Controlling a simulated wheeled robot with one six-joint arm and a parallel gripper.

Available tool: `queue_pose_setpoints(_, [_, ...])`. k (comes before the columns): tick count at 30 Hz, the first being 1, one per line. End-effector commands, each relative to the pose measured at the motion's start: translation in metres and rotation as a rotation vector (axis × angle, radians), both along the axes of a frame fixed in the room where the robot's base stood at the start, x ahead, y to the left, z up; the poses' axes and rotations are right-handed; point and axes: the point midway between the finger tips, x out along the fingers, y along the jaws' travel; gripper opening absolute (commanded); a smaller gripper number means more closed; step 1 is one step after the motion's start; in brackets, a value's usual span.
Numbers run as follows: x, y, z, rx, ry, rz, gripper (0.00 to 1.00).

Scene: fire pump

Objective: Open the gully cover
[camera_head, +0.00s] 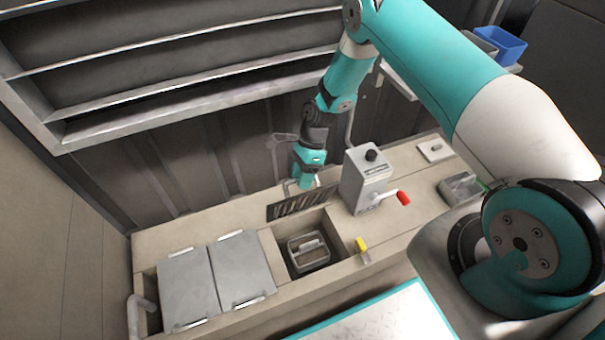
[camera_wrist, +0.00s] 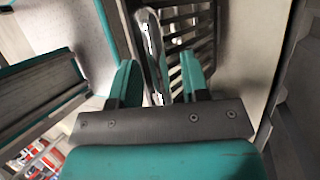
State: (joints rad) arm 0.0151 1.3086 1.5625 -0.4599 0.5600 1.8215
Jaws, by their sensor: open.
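The gully cover (camera_head: 302,202) is a dark slatted grate set in the beige bench, and its slats also show in the wrist view (camera_wrist: 200,48). It looks shut, lying level with the bench top. A shiny metal handle (camera_wrist: 152,45) stands at its edge; part of it shows in the head view (camera_head: 288,186). My gripper (camera_head: 306,182) is low over the back of the grate. In the wrist view, my gripper (camera_wrist: 158,78) is open, with the handle between its two teal fingers and gaps beside it. I cannot tell whether a finger touches the handle.
A grey control box (camera_head: 366,178) with a black knob and red-tipped lever stands close to the right of my gripper. In front is an open square pit (camera_head: 327,222) holding a strainer-like box. Two grey lids (camera_head: 215,275) lie left. A louvred wall panel (camera_head: 180,70) rises behind.

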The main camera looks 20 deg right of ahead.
Motion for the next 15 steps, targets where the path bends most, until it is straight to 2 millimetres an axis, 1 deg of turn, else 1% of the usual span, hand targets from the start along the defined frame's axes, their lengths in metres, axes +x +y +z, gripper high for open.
queue_pose_setpoints(4, [0.001, 0.000, 0.009, 0.000, -0.002, 0.001, 0.42])
queue_pose_setpoints(7, [0.001, 0.000, 0.026, 0.002, -0.002, 0.002, 0.42])
queue_pose_setpoints(11, [0.001, 0.000, 0.057, 0.002, -0.003, 0.002, 0.42])
queue_pose_setpoints(15, [0.001, 0.000, 0.095, 0.001, -0.004, 0.001, 0.42])
